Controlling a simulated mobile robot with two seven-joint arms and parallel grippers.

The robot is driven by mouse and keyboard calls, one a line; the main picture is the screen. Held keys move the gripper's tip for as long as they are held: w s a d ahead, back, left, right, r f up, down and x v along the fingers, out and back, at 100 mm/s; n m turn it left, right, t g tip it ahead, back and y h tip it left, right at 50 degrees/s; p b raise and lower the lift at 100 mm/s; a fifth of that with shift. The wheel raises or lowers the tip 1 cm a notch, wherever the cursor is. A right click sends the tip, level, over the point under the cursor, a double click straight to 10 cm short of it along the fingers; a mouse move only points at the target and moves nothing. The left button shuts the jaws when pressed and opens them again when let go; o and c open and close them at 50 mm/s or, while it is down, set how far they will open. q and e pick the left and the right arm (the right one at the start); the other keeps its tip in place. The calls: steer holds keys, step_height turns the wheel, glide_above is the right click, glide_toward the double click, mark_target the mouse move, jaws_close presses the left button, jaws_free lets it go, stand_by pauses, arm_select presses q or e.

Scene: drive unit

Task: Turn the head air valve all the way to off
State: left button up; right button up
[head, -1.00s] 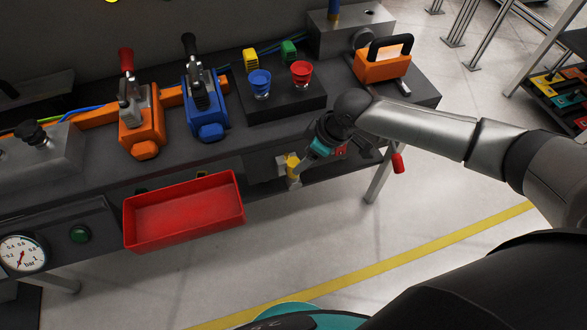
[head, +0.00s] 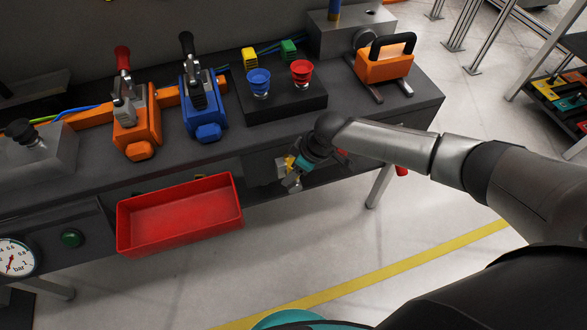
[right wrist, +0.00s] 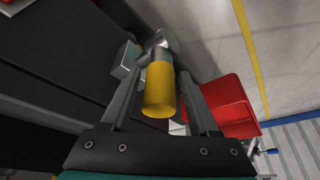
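The head air valve has a yellow cylindrical handle (right wrist: 160,88) on a grey metal body (right wrist: 158,45) in the right wrist view. In the head view a little of the yellow handle (head: 289,162) shows at the bench's front edge, mostly hidden by my right gripper. My right gripper (head: 291,180) is at the valve. In the right wrist view its two fingers (right wrist: 160,78) stand on either side of the yellow handle, with a gap at the left finger, so it looks open. Contact on the right side is hard to judge. My left gripper is not in view.
A red tray (head: 180,215) hangs at the bench front, left of the valve. The dark bench (head: 270,137) carries orange and blue lever units, red and blue cups and an orange block (head: 384,65). The floor in front is clear, with a yellow line.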

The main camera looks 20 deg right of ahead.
jaws_close()
stand_by(1.1)
